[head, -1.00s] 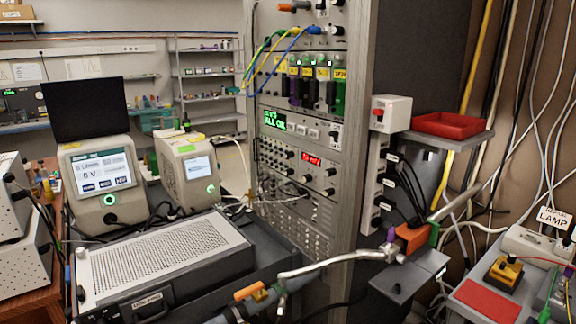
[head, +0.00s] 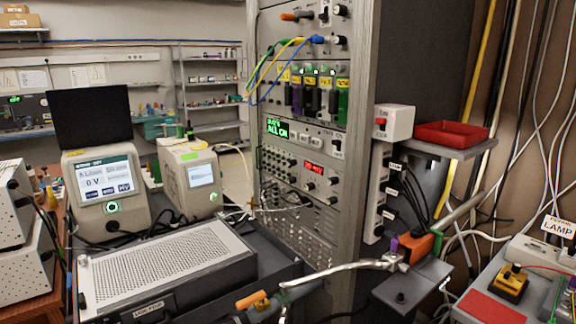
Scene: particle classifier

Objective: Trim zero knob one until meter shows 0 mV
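A small meter with a red lit display (head: 313,168) is set in the grey equipment rack (head: 350,130) at the picture's middle. Its reading ends in mV; the digits are too small to read surely. Several small black knobs sit around it, one at its lower left (head: 308,187) and others at its right (head: 333,181). Their labels cannot be read, so I cannot tell which one is zero knob one. Neither of my grippers shows in the head view, and nothing is seen touching the knobs.
A green lit display (head: 277,128) sits above the meter, with patch cables higher up. A perforated-top instrument (head: 165,265) stands in front at the left. A silver bar (head: 340,268) with orange parts crosses low before the rack. A red tray (head: 452,134) is at the right.

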